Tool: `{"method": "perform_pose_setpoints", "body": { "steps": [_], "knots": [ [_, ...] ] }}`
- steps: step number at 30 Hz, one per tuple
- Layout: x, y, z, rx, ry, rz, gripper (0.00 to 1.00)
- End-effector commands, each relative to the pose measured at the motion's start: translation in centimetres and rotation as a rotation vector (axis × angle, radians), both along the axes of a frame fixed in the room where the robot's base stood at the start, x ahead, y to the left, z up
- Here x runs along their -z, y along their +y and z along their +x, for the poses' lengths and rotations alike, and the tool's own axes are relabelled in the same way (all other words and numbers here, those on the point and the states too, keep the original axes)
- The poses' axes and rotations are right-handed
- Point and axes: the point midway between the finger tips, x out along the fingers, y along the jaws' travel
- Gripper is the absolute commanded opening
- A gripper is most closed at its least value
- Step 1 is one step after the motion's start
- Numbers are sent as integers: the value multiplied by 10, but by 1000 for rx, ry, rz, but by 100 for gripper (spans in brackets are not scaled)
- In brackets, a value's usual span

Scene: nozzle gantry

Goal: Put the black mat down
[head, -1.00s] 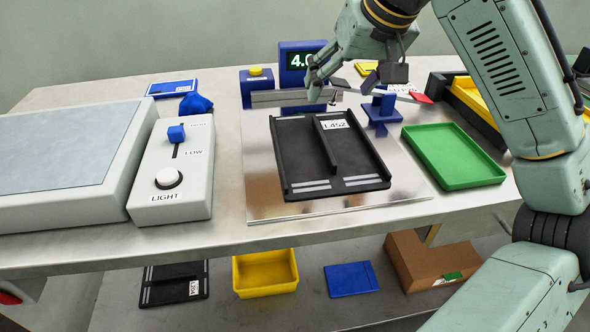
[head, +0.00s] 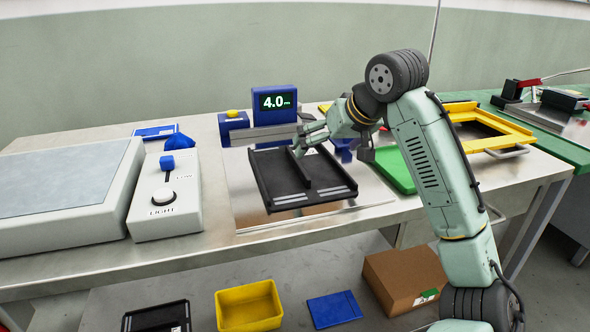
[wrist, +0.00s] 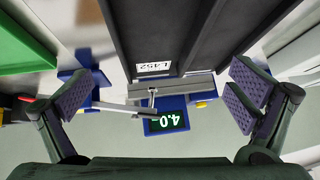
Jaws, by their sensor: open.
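The black mat, a ribbed black panel (head: 325,187) with a raised middle rib and a white label, lies flat on a shiny metal plate (head: 247,205) on the bench. In the wrist view the black panel (wrist: 190,25) fills the upper middle, its label upside down. My gripper (head: 306,139) is over the panel's far end, hiding part of it and of the label. In the wrist view my gripper (wrist: 162,95) has its two fingers wide apart with nothing held between them. Contact with the panel cannot be told.
A blue gauge (head: 274,101) reading 4.0 and a metal bar (head: 262,135) stand just behind the panel. Below are a second black panel (head: 155,318), a yellow bin (head: 248,305) and a cardboard box (head: 400,280).

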Motion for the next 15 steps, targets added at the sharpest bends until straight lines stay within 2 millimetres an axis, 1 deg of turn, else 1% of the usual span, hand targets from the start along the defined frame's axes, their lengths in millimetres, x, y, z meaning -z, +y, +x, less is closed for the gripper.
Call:
{"method": "perform_pose_setpoints", "body": {
  "steps": [5, 12, 15],
  "knots": [
    [9, 4, 7, 1, 0, -1, 100],
    [36, 12, 28, 1, 1, 0, 100],
    [43, 16, 33, 1, 0, 1, 100]
  ]
}}
